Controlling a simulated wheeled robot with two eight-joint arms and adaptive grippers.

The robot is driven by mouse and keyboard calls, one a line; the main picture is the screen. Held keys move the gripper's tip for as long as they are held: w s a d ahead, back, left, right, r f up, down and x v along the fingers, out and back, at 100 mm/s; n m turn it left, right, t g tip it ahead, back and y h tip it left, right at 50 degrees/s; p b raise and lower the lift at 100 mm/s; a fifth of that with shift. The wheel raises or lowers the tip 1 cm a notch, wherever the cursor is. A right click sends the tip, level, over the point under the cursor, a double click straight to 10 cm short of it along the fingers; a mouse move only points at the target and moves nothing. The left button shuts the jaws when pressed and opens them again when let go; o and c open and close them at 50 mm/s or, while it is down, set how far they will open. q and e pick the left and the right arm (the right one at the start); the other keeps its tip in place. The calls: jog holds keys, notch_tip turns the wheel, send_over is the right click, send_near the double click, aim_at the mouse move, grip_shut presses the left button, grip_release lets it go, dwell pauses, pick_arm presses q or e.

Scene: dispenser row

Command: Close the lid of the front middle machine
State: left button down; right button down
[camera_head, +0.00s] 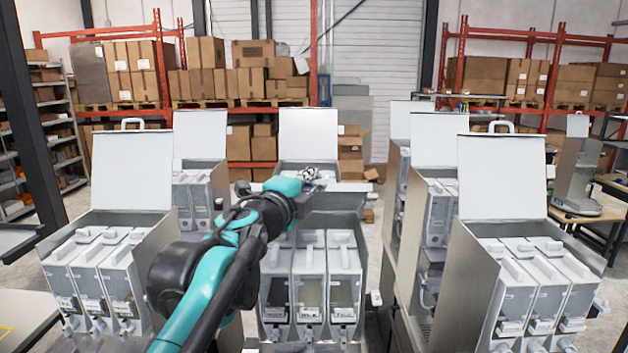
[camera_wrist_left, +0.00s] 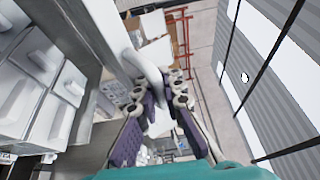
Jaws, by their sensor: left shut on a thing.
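The front middle machine (camera_head: 360,283) stands open in front of me, with grey canisters (camera_head: 309,262) showing inside. Its lid (camera_head: 345,188) is tilted forward and seen nearly edge-on, above and behind the canisters. In the left wrist view the lid (camera_wrist_left: 92,28) is a pale panel with a white handle (camera_wrist_left: 143,62) at its edge. My left gripper (camera_head: 309,175) is at the lid's upper edge; in the wrist view its purple-padded fingers (camera_wrist_left: 160,98) are closed around the handle. My left arm hides the machine's left side. My right gripper is out of view.
Front left (camera_head: 60,262) and front right (camera_head: 457,262) machines flank it, their lids (camera_head: 131,170) upright. More open machines stand behind. Shelves with boxes (camera_head: 205,88) line the back. A narrow floor gap separates the middle and right machines.

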pick_arm(q)
jog(key=shift+a, duration=0.1)
dwell(0.7)
jog(key=c, duration=1.9)
grip_release()
jog(key=shift+s+r, duration=0.1)
jog(key=shift+s+a, duration=0.15)
jog(key=shift+s, duration=0.1)
jog(key=shift+s+a+f+b, duration=0.2)
jog(key=shift+s+f+b, duration=0.1)
jog(key=shift+s+f, duration=0.2)
jog(key=s+a+f+b, duration=0.3)
jog(key=s+a+f, duration=0.2)
jog(key=s+f, duration=0.2)
jog(key=shift+s+f, duration=0.2)
jog(key=shift+s, duration=0.55)
